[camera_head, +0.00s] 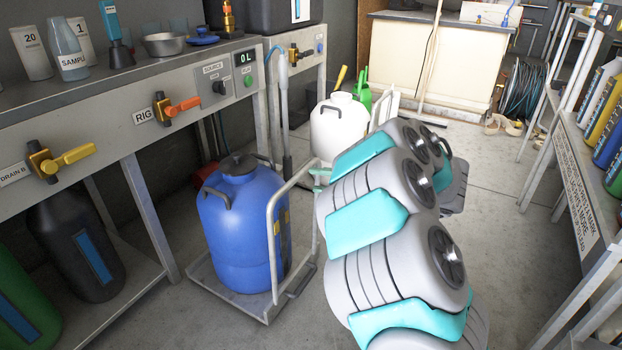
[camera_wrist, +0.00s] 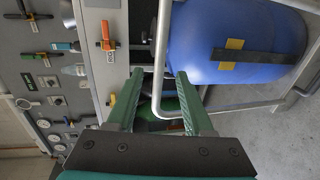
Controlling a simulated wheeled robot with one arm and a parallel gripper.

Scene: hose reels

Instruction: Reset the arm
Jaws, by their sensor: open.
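My gripper (camera_wrist: 159,73) shows in the wrist view with its two green fingers apart. No held object shows between them. A pale trolley handle (camera_wrist: 161,50) crosses the view between the fingers; I cannot tell how far beyond the fingertips it is. My arm (camera_head: 400,220), grey and teal, rises from the lower right of the head view and reaches away, folded over several joints. The blue drum (camera_head: 235,225) stands upright on a low trolley (camera_head: 262,306) left of my arm. It fills the upper right of the wrist view (camera_wrist: 235,40).
A bench with valves (camera_head: 190,90) runs along the left. A white canister (camera_head: 338,128) stands behind the blue drum, partly covered by my arm. A shelf rack (camera_head: 572,185) stands at the right. Open floor (camera_head: 500,240) lies between my arm and the rack. A coiled hose (camera_head: 522,92) lies at the back.

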